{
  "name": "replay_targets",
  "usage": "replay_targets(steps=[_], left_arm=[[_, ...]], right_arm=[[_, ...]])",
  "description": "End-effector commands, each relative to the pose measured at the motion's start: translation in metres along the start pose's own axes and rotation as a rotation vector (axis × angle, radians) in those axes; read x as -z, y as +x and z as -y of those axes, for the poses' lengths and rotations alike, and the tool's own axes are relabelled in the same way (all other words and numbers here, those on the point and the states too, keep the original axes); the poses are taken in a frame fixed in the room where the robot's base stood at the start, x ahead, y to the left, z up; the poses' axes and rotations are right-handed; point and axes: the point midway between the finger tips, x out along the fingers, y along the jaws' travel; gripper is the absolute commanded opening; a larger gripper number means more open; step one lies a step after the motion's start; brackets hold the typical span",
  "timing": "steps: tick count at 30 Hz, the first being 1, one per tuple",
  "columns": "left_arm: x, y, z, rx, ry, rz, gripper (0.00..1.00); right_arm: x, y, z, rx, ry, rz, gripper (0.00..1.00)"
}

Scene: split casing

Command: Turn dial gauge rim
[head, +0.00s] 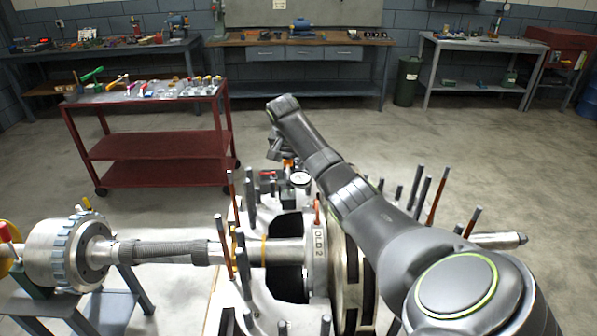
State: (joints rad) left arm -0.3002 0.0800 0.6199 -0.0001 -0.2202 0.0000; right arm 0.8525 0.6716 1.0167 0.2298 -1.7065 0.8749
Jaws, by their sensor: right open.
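The dial gauge (299,178) has a small white round face and stands on the far side of the split casing (255,220), just left of my right arm. My right arm crosses the head view from the lower right. Its gripper (283,158) hangs down from the wrist, just above and left of the gauge face. The gripper is open, but its fingers are small and partly hidden by the arm. I cannot tell whether they touch the gauge rim. My left gripper is not in view.
A shaft (180,250) with a toothed coupling (68,250) runs through the casing. Several upright studs (247,190) stand around it. A red tool cart (150,145) stands behind on the left. Workbenches (300,42) line the back wall, with free floor in front.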

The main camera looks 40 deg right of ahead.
Motion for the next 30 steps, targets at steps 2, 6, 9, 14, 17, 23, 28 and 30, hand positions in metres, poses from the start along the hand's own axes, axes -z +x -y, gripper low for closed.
replay_targets(steps=[2,6,9,14,17,23,28,30], left_arm=[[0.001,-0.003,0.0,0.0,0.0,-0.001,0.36],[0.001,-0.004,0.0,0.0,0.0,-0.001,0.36],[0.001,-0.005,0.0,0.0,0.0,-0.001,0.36],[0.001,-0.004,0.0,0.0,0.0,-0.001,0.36],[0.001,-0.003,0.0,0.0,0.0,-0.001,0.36],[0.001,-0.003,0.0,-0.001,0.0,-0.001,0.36],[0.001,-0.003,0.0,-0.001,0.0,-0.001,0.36],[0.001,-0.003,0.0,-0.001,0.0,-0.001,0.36]], right_arm=[[0.0,0.014,-0.001,-0.004,0.001,0.003,0.87],[0.0,0.038,0.0,-0.003,0.002,0.002,0.87],[0.0,0.053,0.0,-0.002,0.001,0.002,0.87],[0.0,0.07,0.0,-0.001,0.001,0.002,0.87],[0.0,0.077,0.0,-0.001,0.001,0.0,0.87],[0.0,0.083,0.0,0.0,0.001,-0.001,0.87],[0.0,0.083,0.0,0.0,0.0,-0.001,0.87],[0.0,0.083,0.0,0.0,0.0,-0.001,0.87]])
